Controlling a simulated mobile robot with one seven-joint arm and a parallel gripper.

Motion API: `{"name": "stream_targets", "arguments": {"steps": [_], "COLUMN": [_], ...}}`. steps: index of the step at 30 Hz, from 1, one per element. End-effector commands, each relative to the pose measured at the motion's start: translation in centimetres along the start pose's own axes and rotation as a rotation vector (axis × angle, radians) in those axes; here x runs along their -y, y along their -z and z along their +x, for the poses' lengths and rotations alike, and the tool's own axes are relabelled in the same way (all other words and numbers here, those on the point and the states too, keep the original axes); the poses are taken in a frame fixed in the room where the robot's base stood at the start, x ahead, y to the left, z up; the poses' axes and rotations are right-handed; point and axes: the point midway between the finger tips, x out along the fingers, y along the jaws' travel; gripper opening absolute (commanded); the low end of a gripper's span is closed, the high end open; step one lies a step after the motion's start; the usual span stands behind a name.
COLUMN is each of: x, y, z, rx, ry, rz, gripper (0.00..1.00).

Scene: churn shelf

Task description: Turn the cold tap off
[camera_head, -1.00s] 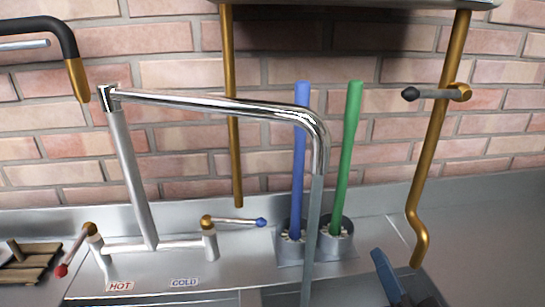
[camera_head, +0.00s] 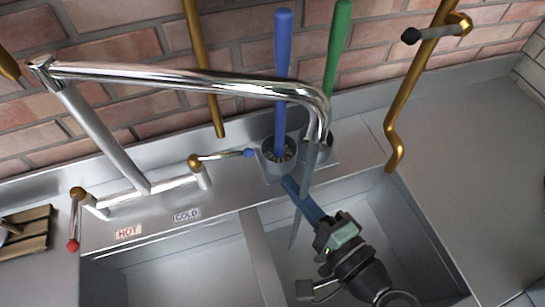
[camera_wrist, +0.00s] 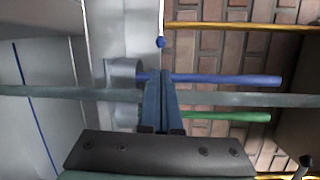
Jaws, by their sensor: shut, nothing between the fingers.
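The cold tap lever (camera_head: 224,155) is a thin silver bar with a blue tip and a brass hub, pointing right above the COLD label (camera_head: 187,215). Its blue tip (camera_wrist: 160,42) also shows in the wrist view, at the top middle. My gripper (camera_head: 290,182) is shut and empty, with blue fingers, over the sink's right side. It is to the right of and below the lever's tip, apart from it. In the wrist view the shut fingers (camera_wrist: 160,88) point up towards the blue tip. The hot tap lever (camera_head: 73,225) has a red tip and points towards the front.
A chrome spout (camera_head: 190,77) arches over the sink, and its stream falls close to my fingers. A blue-handled brush (camera_head: 282,80) and a green-handled brush (camera_head: 337,45) stand in holders behind my gripper. A brass pipe (camera_head: 412,95) is at the right.

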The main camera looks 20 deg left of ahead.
Motion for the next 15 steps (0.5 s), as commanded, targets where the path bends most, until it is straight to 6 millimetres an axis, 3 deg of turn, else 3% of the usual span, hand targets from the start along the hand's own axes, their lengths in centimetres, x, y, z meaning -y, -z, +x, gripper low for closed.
{"name": "stream_targets", "arguments": {"steps": [15], "x": [0.1], "y": [0.0], "z": [8.3], "rx": [0.003], "ry": [-0.001], "rz": [-0.002], "gripper": [0.00]}}
